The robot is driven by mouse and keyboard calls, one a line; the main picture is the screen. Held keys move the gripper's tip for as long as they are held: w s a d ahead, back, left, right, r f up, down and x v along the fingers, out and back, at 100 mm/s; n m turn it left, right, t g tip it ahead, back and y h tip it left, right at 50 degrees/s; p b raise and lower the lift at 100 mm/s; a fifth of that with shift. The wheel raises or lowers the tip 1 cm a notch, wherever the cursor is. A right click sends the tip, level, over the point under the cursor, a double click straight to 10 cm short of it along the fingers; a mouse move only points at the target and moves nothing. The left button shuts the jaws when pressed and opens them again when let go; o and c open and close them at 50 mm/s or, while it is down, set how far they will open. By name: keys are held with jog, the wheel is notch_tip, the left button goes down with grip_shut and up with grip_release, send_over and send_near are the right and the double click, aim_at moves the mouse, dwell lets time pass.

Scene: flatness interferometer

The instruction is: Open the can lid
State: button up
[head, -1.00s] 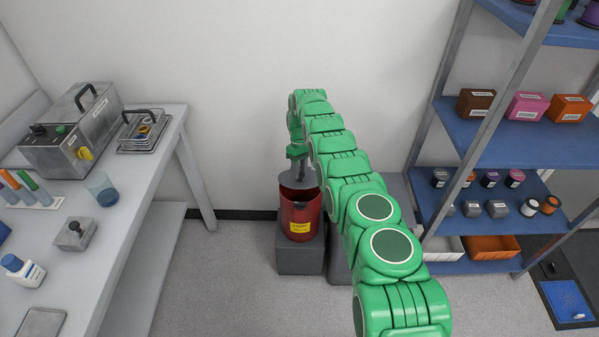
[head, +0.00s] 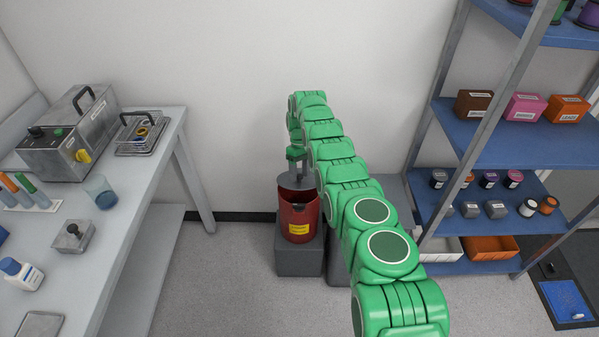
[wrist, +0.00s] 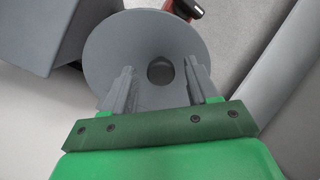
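The red can (head: 299,222) with a yellow label stands on a grey block by the back wall. Its grey round lid (head: 284,182) is tilted up at the back of the can, and part of the red inside shows. In the wrist view the lid (wrist: 125,45) appears as a grey disc with a dark round knob (wrist: 161,72). My gripper (head: 297,170) is above the lid. In the wrist view my gripper's two fingers (wrist: 160,80) are spread apart on either side of the knob, with gaps to it.
A bench (head: 150,190) with instruments stands at the left. A blue-shelved rack (head: 490,215) with boxes and jars stands at the right. A grey block (head: 299,258) supports the can. The floor in front of it is clear.

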jog(key=shift+r, duration=1.65)
jog(key=shift+s+d+r, duration=0.2)
jog(key=shift+s+r, duration=0.8)
jog(key=shift+r, duration=0.05)
jog(key=s+d+r, duration=0.2)
jog(key=s+r, duration=0.5)
jog(key=s, duration=0.4)
jog(key=shift+s+d+r, duration=0.15)
jog(key=shift+s+r, duration=0.15)
jog(key=shift+s, duration=0.05)
